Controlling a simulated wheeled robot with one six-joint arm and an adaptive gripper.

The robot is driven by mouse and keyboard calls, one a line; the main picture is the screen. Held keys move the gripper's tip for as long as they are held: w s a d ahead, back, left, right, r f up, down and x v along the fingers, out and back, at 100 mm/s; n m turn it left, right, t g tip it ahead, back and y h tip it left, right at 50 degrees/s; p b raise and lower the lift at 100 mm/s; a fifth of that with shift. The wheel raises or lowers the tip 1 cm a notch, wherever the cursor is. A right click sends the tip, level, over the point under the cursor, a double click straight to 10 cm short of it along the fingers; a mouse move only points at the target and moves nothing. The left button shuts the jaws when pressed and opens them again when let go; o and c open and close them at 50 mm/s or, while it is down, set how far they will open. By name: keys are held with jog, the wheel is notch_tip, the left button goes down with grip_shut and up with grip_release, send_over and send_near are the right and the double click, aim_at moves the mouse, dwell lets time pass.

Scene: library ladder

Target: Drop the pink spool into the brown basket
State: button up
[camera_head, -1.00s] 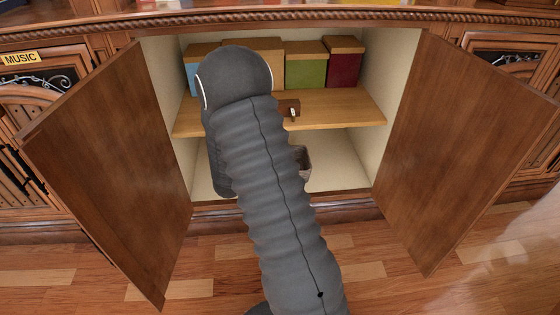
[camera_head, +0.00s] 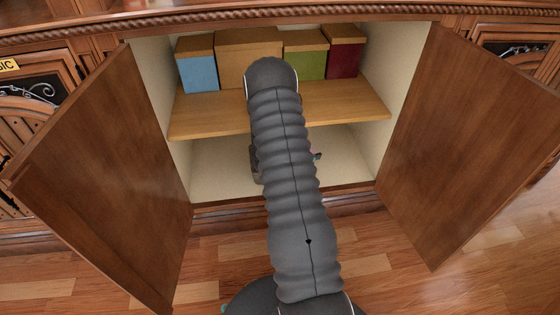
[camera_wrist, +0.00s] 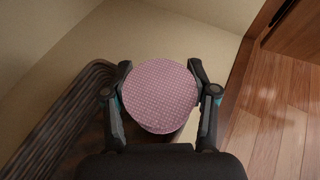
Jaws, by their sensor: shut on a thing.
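The pink spool (camera_wrist: 158,98) shows its round dotted face in the wrist view. My gripper (camera_wrist: 160,72) is shut on it, one finger on each side. The brown basket (camera_wrist: 70,105) shows at the left in the wrist view, on the pale cabinet floor. Its dark ribbed side lies left of the spool, partly hidden behind my left finger and gripper body. I cannot tell the height of the spool over the basket.
The open cabinet has a wooden shelf (camera_head: 350,103) above its lower compartment (camera_head: 345,155). Several boxes stand on the shelf, among them a blue one (camera_head: 198,73). Open doors flank it, left (camera_head: 100,170) and right (camera_head: 460,150). Bare cabinet floor shows right of my arm.

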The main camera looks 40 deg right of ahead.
jog(key=w+a+r+n+t, duration=0.2)
jog(key=w+a+r+t, duration=0.15)
jog(key=w, duration=0.55)
jog(key=shift+g, duration=0.35)
jog(key=shift+s+a+f+b, duration=0.15)
jog(key=shift+f+b, duration=0.25)
jog(key=shift+f, duration=0.6)
jog(key=shift+a+f+b, duration=0.1)
jog(key=shift+f+b, duration=0.35)
jog(key=shift+f, duration=0.6)
jog(key=shift+s+a+f+b, duration=0.15)
jog(key=shift+f+b, duration=0.25)
jog(key=shift+f, duration=0.6)
jog(key=o, duration=1.1)
jog(key=v, duration=1.2)
jog(key=shift+d+r, duration=0.1)
jog(key=shift+r, duration=0.15)
